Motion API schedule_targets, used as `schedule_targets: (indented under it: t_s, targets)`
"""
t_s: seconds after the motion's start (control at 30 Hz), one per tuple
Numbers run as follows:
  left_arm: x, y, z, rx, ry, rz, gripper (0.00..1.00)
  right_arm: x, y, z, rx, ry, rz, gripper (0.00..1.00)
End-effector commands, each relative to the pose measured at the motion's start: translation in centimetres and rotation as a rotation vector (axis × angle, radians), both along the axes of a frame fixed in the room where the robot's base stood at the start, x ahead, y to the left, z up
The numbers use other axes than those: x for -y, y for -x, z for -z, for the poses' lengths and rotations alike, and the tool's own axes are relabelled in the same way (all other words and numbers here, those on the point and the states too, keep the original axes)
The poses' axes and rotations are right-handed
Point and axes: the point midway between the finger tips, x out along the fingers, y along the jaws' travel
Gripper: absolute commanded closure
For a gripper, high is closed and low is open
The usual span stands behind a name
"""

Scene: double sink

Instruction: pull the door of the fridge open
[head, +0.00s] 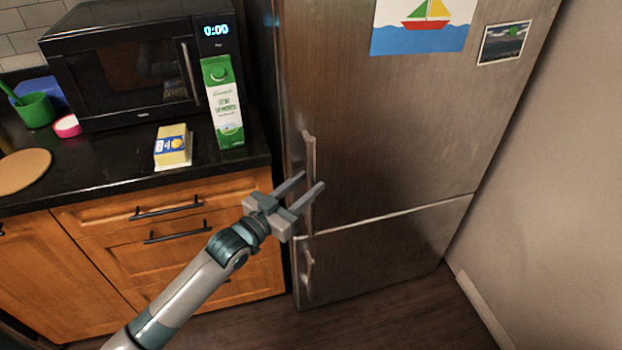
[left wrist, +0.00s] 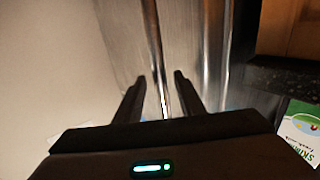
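The fridge (head: 400,130) is a steel two-door unit, and both of its doors look closed. The upper door has a vertical bar handle (head: 309,180) near its left edge. The lower door has a shorter handle (head: 308,274). My left gripper (head: 306,185) is open, with its fingers pointing at the lower part of the upper handle. In the left wrist view the handle (left wrist: 152,50) runs down toward the gap between the two fingertips (left wrist: 160,82). I cannot tell whether the fingers touch it. My right gripper is not in view.
Left of the fridge, a black counter (head: 110,180) holds a microwave (head: 125,75), a green and white carton (head: 222,105) and a butter pack (head: 172,146). Wooden drawers (head: 180,230) sit below. A wall (head: 560,150) stands close on the right.

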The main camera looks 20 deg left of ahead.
Motion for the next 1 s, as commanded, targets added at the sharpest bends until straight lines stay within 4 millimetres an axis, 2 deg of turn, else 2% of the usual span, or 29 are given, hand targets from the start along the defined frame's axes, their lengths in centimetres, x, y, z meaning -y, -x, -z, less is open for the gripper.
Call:
schedule_targets:
  t_s: [0.2, 0.57, 0.7, 0.73, 1.0]
  targets:
    - [0.7, -1.8, -0.1, 0.001, 0.001, 0.000, 0.64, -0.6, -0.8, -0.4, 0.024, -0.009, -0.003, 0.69]
    - [0.8, -2.0, 0.0, 0.000, 0.000, 0.000, 0.64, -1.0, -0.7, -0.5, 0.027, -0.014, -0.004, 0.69]
    - [0.8, -2.0, 0.0, 0.000, 0.000, 0.000, 0.95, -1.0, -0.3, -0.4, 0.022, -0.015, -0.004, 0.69]
    - [0.8, -2.0, 0.0, 0.000, 0.000, 0.000, 1.00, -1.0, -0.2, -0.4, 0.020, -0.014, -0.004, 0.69]
    - [0.9, -2.0, 0.0, 0.000, 0.001, 0.000, 1.00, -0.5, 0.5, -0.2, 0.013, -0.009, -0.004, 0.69]
